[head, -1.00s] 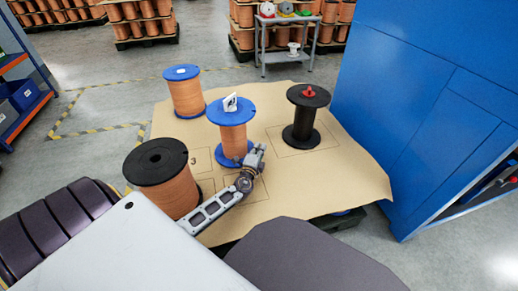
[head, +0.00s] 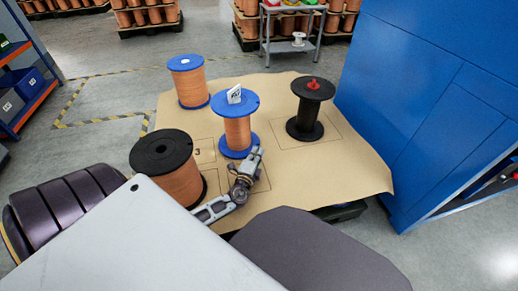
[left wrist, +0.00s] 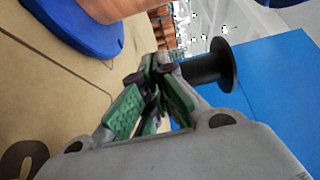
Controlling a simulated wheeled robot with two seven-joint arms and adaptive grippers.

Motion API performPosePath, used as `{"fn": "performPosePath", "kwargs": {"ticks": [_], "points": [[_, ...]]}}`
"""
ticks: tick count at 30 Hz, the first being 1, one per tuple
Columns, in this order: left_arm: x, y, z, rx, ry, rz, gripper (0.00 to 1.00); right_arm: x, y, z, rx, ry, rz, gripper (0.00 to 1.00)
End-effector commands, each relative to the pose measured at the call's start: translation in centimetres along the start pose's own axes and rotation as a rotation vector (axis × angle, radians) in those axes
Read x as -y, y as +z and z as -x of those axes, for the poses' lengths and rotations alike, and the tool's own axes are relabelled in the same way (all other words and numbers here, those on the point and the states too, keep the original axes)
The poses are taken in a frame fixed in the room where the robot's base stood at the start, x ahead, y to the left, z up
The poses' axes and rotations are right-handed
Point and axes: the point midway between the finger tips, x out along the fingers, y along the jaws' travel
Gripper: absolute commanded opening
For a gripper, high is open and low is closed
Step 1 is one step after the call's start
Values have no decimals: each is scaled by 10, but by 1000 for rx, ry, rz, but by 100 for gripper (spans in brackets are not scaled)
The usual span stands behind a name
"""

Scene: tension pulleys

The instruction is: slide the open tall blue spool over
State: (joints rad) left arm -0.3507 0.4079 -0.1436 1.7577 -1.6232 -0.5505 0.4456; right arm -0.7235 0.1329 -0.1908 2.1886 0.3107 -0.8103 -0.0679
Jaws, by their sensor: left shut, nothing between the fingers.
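Two tall blue-flanged spools wound with copper stand upright on the tan sheet (head: 345,182). One blue spool (head: 188,84) is at the back left and has a small white mark on top. The other blue spool (head: 238,133) is in the middle and carries a white tag-like piece on its top flange. My left gripper (head: 254,156) is shut and empty, low beside the middle spool's bottom flange, on its near right. In the left wrist view a blue flange (left wrist: 75,28) is apart from the shut fingers (left wrist: 155,92). My right gripper is not in view.
A black-flanged copper spool (head: 178,180) stands front left. A black spool (head: 305,112) with a red knob stands right; it also shows in the left wrist view (left wrist: 212,66). A blue cabinet (head: 430,110) bounds the right side. Outlined squares mark the sheet.

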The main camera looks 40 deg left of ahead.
Motion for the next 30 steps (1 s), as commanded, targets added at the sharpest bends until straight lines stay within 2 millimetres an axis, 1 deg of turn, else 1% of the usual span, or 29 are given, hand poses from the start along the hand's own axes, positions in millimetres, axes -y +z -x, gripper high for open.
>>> {"fn": "performPosePath", "kwargs": {"ticks": [1, 6, 20, 25, 30], "points": [[0, 0, 4, 0, 1, -1, 0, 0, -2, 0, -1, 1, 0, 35], [0, 0, 8, 1, 0, -1, 0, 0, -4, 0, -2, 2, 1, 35], [0, 0, 9, 1, 0, 0, 0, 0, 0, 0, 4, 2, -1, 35], [0, 0, 9, 2, 0, 2, 0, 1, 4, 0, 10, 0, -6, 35], [4, 2, 11, 27, 2, 35, 0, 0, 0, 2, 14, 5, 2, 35]]}}
